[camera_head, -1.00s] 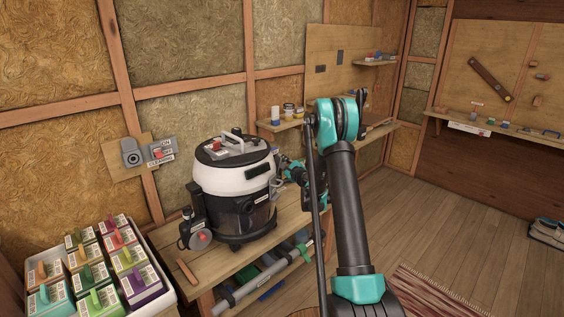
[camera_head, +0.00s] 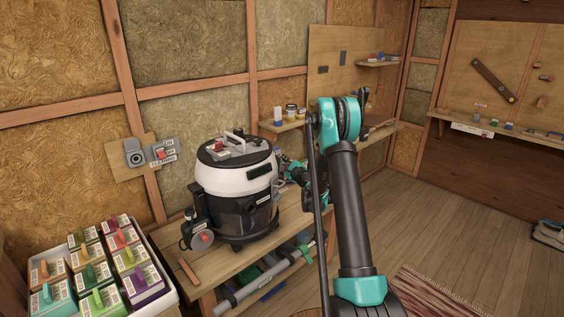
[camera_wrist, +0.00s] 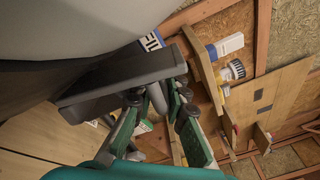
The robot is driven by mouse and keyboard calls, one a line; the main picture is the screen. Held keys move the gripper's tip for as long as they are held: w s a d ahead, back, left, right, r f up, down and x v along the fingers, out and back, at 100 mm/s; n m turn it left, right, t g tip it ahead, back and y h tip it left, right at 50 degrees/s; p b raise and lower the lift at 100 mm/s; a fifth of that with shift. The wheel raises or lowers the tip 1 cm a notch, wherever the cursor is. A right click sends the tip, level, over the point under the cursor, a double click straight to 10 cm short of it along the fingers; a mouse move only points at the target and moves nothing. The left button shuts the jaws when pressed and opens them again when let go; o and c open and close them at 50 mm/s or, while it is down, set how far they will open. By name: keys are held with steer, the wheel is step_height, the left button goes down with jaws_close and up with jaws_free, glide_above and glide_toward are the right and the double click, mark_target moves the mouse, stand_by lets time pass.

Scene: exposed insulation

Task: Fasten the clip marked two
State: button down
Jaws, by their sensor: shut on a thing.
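The black and white canister vacuum (camera_head: 235,180) stands upright on a wooden bench. In the wrist view its pale rounded body (camera_wrist: 80,30) fills the upper left, with a dark ledge (camera_wrist: 115,82) below it. A white and blue label with a two-bar mark (camera_wrist: 152,41) sits by the ledge. My gripper (camera_wrist: 158,104) is at the vacuum's right side, its green fingers shut on a small grey part of the clip (camera_wrist: 156,94) beside that label. The fingers hide much of the clip, so I cannot tell whether it is latched. In the head view my arm partly covers the gripper (camera_head: 287,171).
A tray (camera_head: 164,272) of colourful boxes stands at the lower left. A wall switch panel (camera_head: 150,153) is left of the vacuum. A small shelf with jars (camera_head: 283,125) is behind my gripper. Tubes lie under the bench (camera_head: 190,252). The floor (camera_head: 430,215) at right is mostly clear.

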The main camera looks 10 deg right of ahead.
steer(key=shift+r, duration=0.1)
stand_by(0.3)
steer(key=c, duration=1.6)
jaws_free()
steer(key=shift+s, duration=0.1)
steer(key=shift+c, duration=0.2)
steer(key=v, duration=0.7)
steer(key=shift+s, duration=0.25)
steer(key=shift+d, duration=0.15)
